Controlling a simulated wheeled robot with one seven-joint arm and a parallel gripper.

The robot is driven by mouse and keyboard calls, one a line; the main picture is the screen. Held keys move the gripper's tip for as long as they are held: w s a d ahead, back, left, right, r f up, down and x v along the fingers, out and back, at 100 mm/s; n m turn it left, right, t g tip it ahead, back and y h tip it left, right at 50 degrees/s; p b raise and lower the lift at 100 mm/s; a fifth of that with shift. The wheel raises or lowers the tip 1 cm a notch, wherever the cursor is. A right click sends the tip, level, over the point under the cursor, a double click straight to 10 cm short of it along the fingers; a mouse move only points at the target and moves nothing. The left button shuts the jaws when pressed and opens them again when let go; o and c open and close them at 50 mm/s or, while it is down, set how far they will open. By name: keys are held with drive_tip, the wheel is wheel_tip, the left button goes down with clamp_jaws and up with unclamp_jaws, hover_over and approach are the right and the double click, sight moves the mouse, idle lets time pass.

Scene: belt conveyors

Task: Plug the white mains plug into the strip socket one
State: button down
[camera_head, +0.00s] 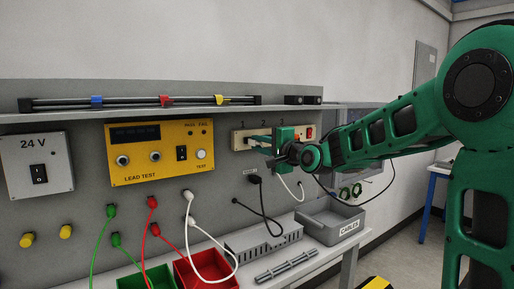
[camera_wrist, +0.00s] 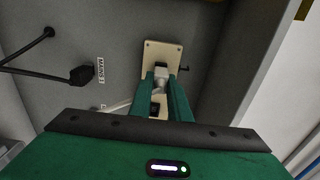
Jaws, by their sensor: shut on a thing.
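The pale strip (camera_head: 238,139) is on the grey panel, with the numbers 1, 2 and 3 above it and a red switch at its right end. The strip also shows in the wrist view (camera_wrist: 152,50). A white cable (camera_wrist: 118,105) runs off to the left.
A black plug (camera_head: 254,179) is at the MAINS label below the strip, with a black cable hanging. A grey cables bin (camera_head: 345,222) and red (camera_head: 187,282) and green trays stand below. The yellow lead tester (camera_head: 160,151) is left of the strip.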

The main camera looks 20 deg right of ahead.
drive_tip(key=shift+w+a, duration=0.2)
drive_tip(key=shift+w, duration=0.35)
idle(0.4)
drive_tip(key=c, duration=1.6)
unclamp_jaws()
drive_tip(key=shift+s, duration=0.1)
